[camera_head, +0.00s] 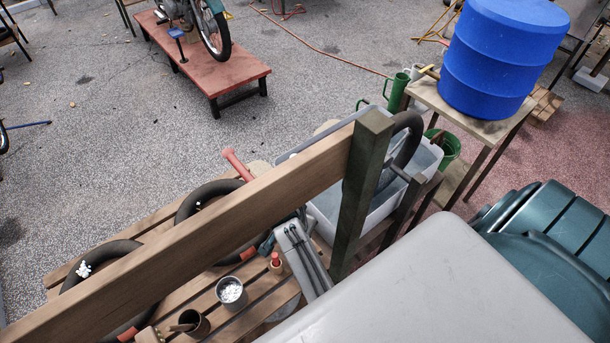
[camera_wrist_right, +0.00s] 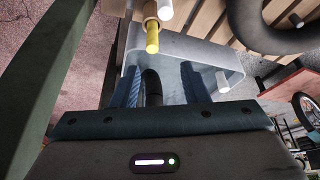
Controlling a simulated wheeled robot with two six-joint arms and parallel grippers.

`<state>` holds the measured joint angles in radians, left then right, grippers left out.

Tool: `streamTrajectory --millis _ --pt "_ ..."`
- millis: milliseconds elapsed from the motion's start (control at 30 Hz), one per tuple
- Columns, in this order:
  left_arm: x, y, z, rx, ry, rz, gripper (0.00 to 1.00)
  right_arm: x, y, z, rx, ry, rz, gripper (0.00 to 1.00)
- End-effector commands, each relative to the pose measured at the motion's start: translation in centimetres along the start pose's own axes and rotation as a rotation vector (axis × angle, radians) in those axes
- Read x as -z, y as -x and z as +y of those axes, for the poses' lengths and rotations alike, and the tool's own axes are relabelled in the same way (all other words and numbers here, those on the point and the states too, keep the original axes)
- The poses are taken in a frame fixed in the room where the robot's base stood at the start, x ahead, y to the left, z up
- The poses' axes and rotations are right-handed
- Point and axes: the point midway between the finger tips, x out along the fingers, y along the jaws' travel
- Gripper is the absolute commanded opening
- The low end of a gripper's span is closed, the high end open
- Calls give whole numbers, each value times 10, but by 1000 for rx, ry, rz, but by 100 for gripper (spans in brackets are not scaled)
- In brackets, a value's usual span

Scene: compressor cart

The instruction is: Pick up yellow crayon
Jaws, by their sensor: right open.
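Nothing is clearly held. I cannot make out the yellow crayon or either gripper with certainty in the head view. My left gripper is not in view.
The slatted bench has a wooden rail (camera_head: 200,225) and dark post (camera_head: 360,190) close by. A cup of white pieces (camera_head: 231,292), a brown cup (camera_head: 192,322) and black tubes (camera_head: 205,200) crowd it.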

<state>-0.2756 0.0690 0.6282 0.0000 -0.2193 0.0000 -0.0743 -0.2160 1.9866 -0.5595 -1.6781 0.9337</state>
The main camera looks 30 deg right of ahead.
Motion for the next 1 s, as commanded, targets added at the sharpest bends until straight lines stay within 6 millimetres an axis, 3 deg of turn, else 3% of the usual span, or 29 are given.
streamTrajectory --millis 200,400,533,767,1000 --pt "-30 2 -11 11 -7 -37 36 0 -35 1 -5 0 2 41" --pt "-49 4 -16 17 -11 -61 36 0 -53 1 -2 -1 1 41" --pt "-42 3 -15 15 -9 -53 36 -1 -66 4 -3 0 1 41" --pt "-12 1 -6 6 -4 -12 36 -3 -98 6 -2 0 0 41" --pt "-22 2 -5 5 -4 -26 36 -3 -105 6 0 -1 0 41"
